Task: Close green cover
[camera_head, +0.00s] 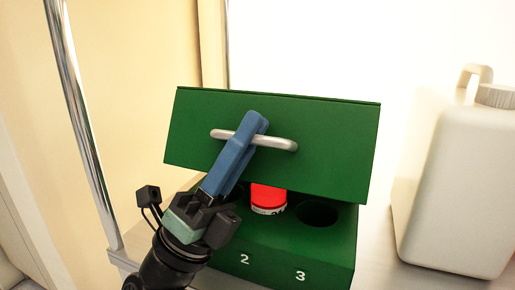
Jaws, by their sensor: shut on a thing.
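The green cover (330,130) is raised and tilted above a green box (310,255), with its outer face toward me. A silver bar handle (280,143) runs across the cover. My gripper (254,122) has its blue fingers shut on this handle, left of its middle. The box shows the numbers 2 and 3 on its front. A red-capped container (268,198) stands in a hole of the box, and an empty dark hole (317,213) is to its right. My gripper and arm hide the left part of the box.
A white jug (457,190) stands on the pale shelf (388,262) right of the box, with a gap between them. A chrome post (82,130) rises at the left. A thinner post (227,45) stands behind the cover.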

